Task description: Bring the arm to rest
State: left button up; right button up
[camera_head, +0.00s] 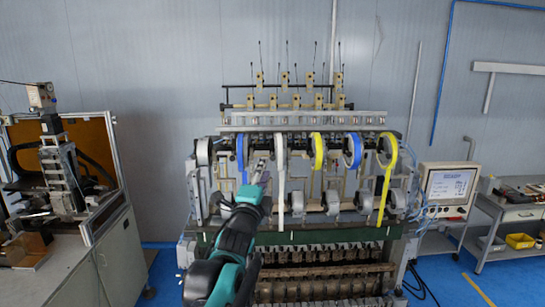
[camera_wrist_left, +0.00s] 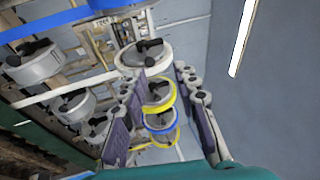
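My left arm (camera_head: 235,240), teal and black, reaches up from the bottom middle of the head view. Its gripper (camera_head: 262,170) is in front of the coil winder (camera_head: 310,235), near the hanging white tape (camera_head: 281,175) and the blue tape (camera_head: 241,155). In the left wrist view the two fingers of the gripper (camera_wrist_left: 158,85) stand apart. Several tape reels show between and beyond them, including a white reel (camera_wrist_left: 145,55). I see nothing held. I cannot tell if the gripper touches the tape. My right gripper is not in view.
Yellow tapes (camera_head: 388,180) and more reels hang on the winder. A control screen (camera_head: 450,187) stands at its right. A machine bench (camera_head: 75,250) is at the left and a grey cart (camera_head: 510,212) at the right. A plain wall is behind.

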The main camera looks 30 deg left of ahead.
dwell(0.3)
pick_arm(q)
jog(key=s+d+f+n+g+h+b, duration=0.2)
jog(key=s+f+b, duration=0.6)
jog(key=f, duration=1.4)
jog(key=s+d+f+n+g+h+b, duration=0.2)
jog(key=s+d+f+n+g+b, duration=0.4)
jog(key=f, duration=1.6)
jog(key=s+d+f+n+g+h+b, duration=0.2)
jog(key=s+d+f+n+g+b, duration=0.2)
jog(key=s+d+f+b, duration=0.6)
notch_tip(320, 180, down, 12)
jog(key=d+n+b, duration=0.1)
jog(key=n+b, duration=0.1)
jog(key=b, duration=0.4)
jog(key=shift+d+n+g, duration=0.3)
jog(key=shift+g, duration=0.1)
